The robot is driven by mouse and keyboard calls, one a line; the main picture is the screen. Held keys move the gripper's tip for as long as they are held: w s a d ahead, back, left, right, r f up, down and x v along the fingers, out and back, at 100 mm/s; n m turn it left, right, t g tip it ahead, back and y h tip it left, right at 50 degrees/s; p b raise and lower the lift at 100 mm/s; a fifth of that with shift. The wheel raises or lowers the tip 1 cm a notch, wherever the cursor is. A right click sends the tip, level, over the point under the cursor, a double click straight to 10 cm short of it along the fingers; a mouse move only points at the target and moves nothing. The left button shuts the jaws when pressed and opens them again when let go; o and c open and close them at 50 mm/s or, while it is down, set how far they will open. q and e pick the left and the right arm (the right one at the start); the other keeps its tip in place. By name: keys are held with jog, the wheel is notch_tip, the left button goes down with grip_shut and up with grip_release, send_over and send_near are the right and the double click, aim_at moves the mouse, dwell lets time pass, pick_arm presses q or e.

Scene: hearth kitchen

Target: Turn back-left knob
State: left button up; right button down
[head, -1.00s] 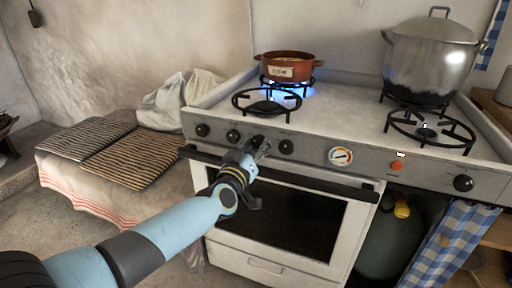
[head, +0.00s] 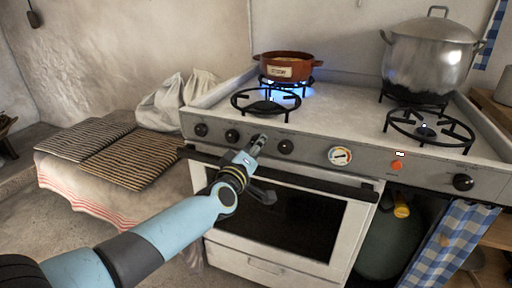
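The stove's front panel (head: 310,150) carries a row of black knobs. Two of them, the far-left knob (head: 201,130) and the second knob (head: 232,135), show left of my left gripper (head: 259,141). Another knob (head: 286,146) shows just right of it. My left gripper's tips are at the panel between these knobs and cover that spot; whether they touch or hold a knob there is hidden. The fingers look close together, but their opening is unclear. Blue flame (head: 307,91) burns at the back-left burner under a brown pot (head: 287,66). My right gripper is out of view.
A black oven handle bar (head: 320,181) runs below the panel, under my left arm. A large steel pot (head: 432,55) stands back right. A gauge (head: 340,155), red button (head: 397,165) and another knob (head: 463,182) are farther right. The front-left grate (head: 266,104) is empty.

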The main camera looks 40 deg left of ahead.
pick_arm(q)
jog(key=shift+f, duration=0.1)
jog(key=o, duration=1.1)
jog(key=shift+o, duration=0.2)
jog(key=v, duration=1.2)
jog(key=s+d+f+m+g+h, duration=0.1)
jog(key=s+f+m+g, duration=0.2)
jog(key=s+f, duration=0.5)
jog(key=s+d+f+m+g+h, duration=0.1)
jog(key=s+f+m+g, duration=0.2)
jog(key=f, duration=0.9)
jog(key=s+f+m+g+h, duration=0.1)
jog(key=s+f+m+g, duration=0.1)
jog(key=s+f, duration=0.65)
jog(key=s+f+m+g, duration=0.3)
jog(key=s+f, duration=0.3)
jog(key=s, duration=0.7)
jog(key=s+f+m+g, duration=0.3)
jog(key=s+f+g, duration=0.3)
jog(key=s, duration=0.7)
jog(key=shift+f, duration=0.65)
